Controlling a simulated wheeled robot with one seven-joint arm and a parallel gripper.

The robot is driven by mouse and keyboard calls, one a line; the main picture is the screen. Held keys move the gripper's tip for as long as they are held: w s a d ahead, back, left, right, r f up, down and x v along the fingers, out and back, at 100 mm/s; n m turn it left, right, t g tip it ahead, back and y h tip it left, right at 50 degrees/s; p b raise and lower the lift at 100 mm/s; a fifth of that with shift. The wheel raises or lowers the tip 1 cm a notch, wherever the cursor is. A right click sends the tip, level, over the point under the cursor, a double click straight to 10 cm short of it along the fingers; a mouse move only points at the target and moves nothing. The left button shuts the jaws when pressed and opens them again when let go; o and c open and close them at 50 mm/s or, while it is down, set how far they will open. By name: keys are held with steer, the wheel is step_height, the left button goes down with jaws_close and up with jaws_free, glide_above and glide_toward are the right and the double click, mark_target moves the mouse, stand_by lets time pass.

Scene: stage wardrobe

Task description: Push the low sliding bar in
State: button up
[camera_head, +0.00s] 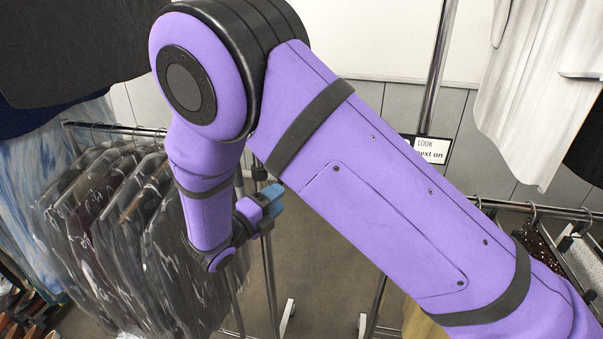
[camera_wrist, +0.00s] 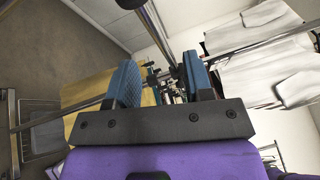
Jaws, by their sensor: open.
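My gripper (camera_head: 274,201) has blue fingers and hangs left of centre in the head view, in front of the gap between two clothes racks. In the wrist view my gripper (camera_wrist: 158,66) is open, with its two blue fingers apart and nothing clearly held. A metal rail (camera_wrist: 85,107) runs slantwise behind the fingers there. In the head view a right-hand rack has a low horizontal rail (camera_head: 500,205), partly hidden by my arm. I cannot tell which bar is the low sliding one, or whether my fingers touch any rail.
A left rack with a rail (camera_head: 110,128) holds several dark garments in clear covers (camera_head: 95,220). White garments (camera_head: 525,90) hang at upper right. A small sign (camera_head: 431,149) hangs beside an upright pole (camera_head: 436,70). Grey floor (camera_head: 325,240) shows between the racks.

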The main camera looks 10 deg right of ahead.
steer(key=w+d, duration=0.2)
steer(key=w+d+n+t, duration=0.1)
steer(key=w+d, duration=0.1)
steer(key=w, duration=0.1)
steer(key=w+d+n, duration=0.1)
steer(key=w, duration=0.2)
steer(key=shift+d+r+t+y, duration=0.1)
steer(key=shift+d+t+y, duration=0.2)
steer(key=shift+d+t, duration=0.1)
jaws_close()
